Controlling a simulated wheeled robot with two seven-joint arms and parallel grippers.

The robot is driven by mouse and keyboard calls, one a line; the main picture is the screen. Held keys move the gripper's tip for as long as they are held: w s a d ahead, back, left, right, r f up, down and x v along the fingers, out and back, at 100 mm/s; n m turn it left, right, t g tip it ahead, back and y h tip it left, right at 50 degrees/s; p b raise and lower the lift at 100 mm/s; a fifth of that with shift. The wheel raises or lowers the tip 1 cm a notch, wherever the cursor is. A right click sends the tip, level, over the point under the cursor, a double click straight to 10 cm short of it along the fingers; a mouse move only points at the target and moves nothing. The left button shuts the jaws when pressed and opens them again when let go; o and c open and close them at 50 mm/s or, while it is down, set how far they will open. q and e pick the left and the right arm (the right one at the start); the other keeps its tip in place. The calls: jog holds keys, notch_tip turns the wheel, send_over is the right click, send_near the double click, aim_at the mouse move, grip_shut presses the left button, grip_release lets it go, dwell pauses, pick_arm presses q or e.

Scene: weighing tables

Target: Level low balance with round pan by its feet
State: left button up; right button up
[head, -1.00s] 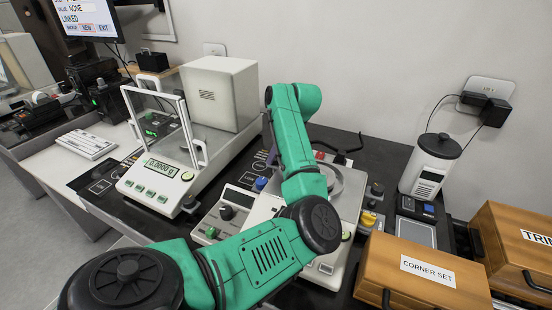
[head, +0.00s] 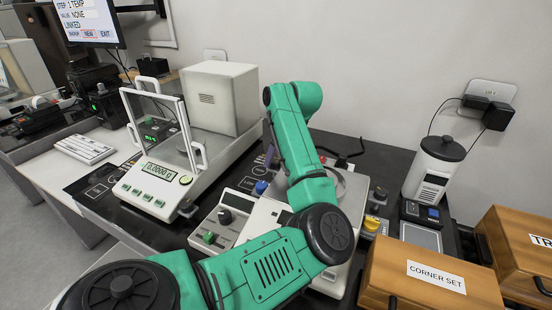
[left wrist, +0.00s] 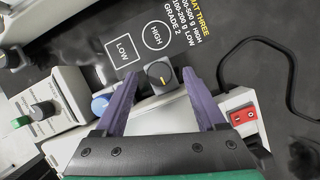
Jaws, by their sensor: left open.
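The low balance with the round pan (head: 357,187) stands on the dark table, largely hidden behind my left arm in the head view. A dark grey knob with a yellow mark (left wrist: 161,75), which looks like one of its feet, sits at the balance's edge in the left wrist view. My left gripper (left wrist: 164,82) is open, its purple fingers on either side of that knob; contact cannot be told. In the head view only a bit of a purple finger (head: 270,155) shows beside the arm. Another dark foot knob (head: 377,196) shows right of the pan. My right gripper is not in view.
A glass-shielded balance (head: 155,185) is further left. The corner set case (head: 425,300) and a white canister (head: 432,170) are at right. A red switch (left wrist: 243,115) and black cable (left wrist: 289,75) lie beside the gripper.

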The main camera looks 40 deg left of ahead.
pick_arm(q)
jog(key=v, duration=1.3)
jog(key=shift+s+d+r, duration=0.1)
